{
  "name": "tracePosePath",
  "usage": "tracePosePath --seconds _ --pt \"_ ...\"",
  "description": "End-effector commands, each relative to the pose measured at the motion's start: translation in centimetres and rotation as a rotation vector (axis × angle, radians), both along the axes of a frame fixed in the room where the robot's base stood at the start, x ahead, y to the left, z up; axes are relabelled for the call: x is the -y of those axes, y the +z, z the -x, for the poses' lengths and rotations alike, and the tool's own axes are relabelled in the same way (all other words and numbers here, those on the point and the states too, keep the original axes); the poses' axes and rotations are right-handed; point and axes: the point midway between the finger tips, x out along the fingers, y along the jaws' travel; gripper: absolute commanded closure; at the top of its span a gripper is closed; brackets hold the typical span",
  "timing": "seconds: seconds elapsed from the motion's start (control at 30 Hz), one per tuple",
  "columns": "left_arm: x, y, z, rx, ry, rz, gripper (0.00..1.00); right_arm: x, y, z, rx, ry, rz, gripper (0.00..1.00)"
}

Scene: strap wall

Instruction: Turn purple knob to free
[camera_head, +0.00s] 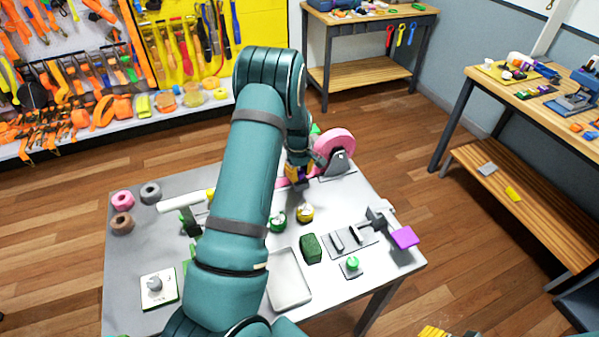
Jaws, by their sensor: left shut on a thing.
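A purple block-shaped piece (404,237), the only clearly purple part on the table, sits at the right edge beside a dark clamp-like fitting (377,217). Whether it is the knob, and how it is turned, I cannot tell. My left gripper (299,175) reaches down at the back of the table, well left of and behind the purple piece. It is shut on the pink strap (283,184), beside a pink roll (334,144) on a grey stand. The fingertips are small and partly hidden by the wrist. My right gripper is not in view.
The grey table (130,255) also bears a white plate with a grey knob (154,284), a green knob (352,263), a dark green block (311,248), a pale tray (288,279) and several rings at left. My left arm covers the middle. A wooden bench (530,110) stands right.

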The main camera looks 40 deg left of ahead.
Motion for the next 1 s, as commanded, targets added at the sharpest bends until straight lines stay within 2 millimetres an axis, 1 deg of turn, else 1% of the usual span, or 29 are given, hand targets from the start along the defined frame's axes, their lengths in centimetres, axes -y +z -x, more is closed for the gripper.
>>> tracePosePath --seconds 0.2,0.4,0.93,0.97,1.0 --pt "0.19 -0.25 0.22 -0.008 0.117 0.004 1.00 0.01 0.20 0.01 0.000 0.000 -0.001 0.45" --pt "0.20 -0.26 0.22 -0.008 0.176 0.004 1.00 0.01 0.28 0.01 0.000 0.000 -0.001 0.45" --pt "0.23 -0.32 0.25 -0.009 0.197 0.005 1.00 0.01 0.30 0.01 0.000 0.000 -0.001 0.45" --pt "0.23 -0.32 0.25 -0.009 0.197 0.005 0.62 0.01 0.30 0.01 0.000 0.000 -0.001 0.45" --pt "0.23 -0.31 0.24 -0.009 0.197 0.005 0.48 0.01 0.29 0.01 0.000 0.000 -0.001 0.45"
